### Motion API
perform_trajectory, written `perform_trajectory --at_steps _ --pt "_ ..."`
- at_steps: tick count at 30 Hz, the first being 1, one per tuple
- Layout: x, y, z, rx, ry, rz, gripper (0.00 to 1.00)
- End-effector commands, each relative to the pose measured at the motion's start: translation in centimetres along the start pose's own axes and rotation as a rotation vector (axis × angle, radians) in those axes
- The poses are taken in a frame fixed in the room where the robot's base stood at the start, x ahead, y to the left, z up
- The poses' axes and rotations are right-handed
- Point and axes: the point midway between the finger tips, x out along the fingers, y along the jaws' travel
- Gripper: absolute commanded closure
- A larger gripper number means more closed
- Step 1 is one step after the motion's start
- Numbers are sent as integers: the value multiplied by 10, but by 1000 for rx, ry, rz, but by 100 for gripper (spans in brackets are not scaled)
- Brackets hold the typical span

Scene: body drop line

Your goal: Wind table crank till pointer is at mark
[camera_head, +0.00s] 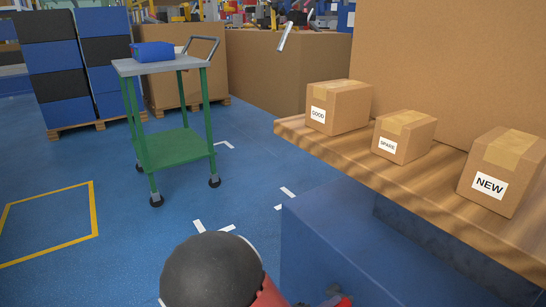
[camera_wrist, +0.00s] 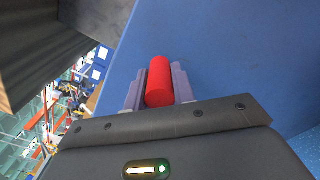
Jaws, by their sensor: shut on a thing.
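In the wrist view, my gripper (camera_wrist: 159,78) has its two grey fingers on either side of a red cylindrical handle (camera_wrist: 159,90), which looks like the table crank's grip. The fingers are shut on it. Behind it is a plain blue panel (camera_wrist: 230,60). In the head view, a blue body (camera_head: 325,240) stands under a wooden tabletop (camera_head: 440,205). A small red and grey part shows at the bottom edge, too cut off to tell whether it is the handle or gripper. I cannot make out the pointer, the mark or the crank arm.
Cartons labelled GOOD (camera_head: 338,106), SPARE (camera_head: 404,136) and NEW (camera_head: 503,171) stand on the tabletop. A green cart (camera_head: 177,147) with a blue box (camera_head: 153,51) stands at left. Stacked crates (camera_head: 50,65) are behind it. The blue floor between is clear.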

Motion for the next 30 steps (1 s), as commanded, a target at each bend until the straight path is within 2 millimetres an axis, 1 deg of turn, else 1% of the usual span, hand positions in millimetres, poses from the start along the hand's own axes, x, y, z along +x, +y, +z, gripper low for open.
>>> perform_trajectory --at_steps 4,14,17,24,30 --pt "1 -8 3 -2 -2 -2 100" --pt "1 -11 2 -3 -3 -2 100" --pt "1 -19 -2 -6 -4 -2 100" --pt "1 -45 -17 -5 -1 -2 100" --pt "1 -55 -22 -2 1 -3 100"
